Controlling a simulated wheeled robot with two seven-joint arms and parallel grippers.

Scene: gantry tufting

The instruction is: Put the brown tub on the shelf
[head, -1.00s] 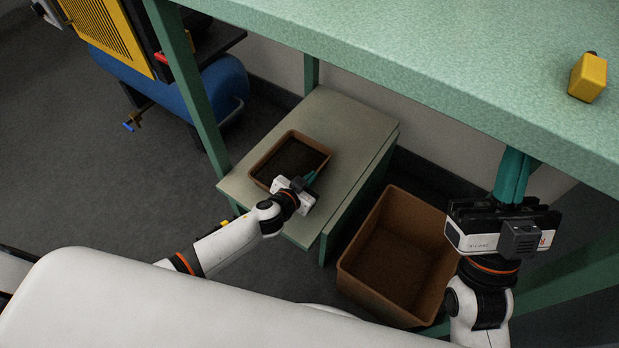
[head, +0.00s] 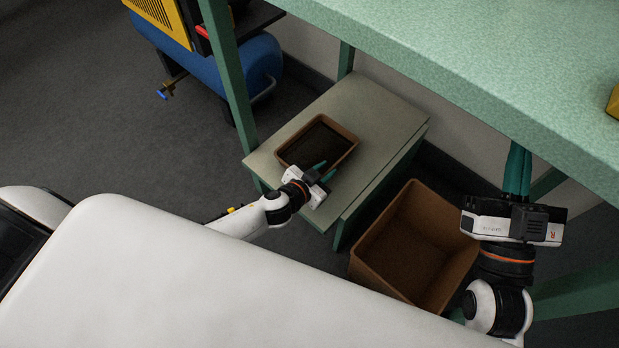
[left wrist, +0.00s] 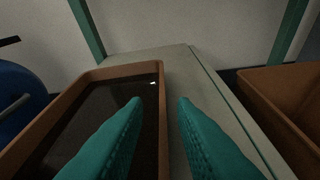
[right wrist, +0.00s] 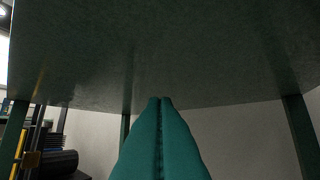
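A brown tub (head: 345,152) with a dark inside sits flat on the pale low shelf (head: 375,110) under the green table. My left gripper (head: 324,171) is at the tub's near right side, with its fingers apart. In the left wrist view, the tub's rim (left wrist: 163,85) runs between the two teal fingers (left wrist: 160,100), the left one over the tub's inside and the right one over the shelf. I cannot tell whether they touch the rim. My right gripper (head: 517,172) is shut and empty below the tabletop; its fingers (right wrist: 160,100) meet in the right wrist view.
A larger, empty brown bin (head: 400,215) stands on the floor right of the shelf. The green tabletop (head: 450,60) overhangs it, with a green leg (head: 228,80) left of the shelf. A blue tank (head: 240,70) stands behind that leg. Floor at left is clear.

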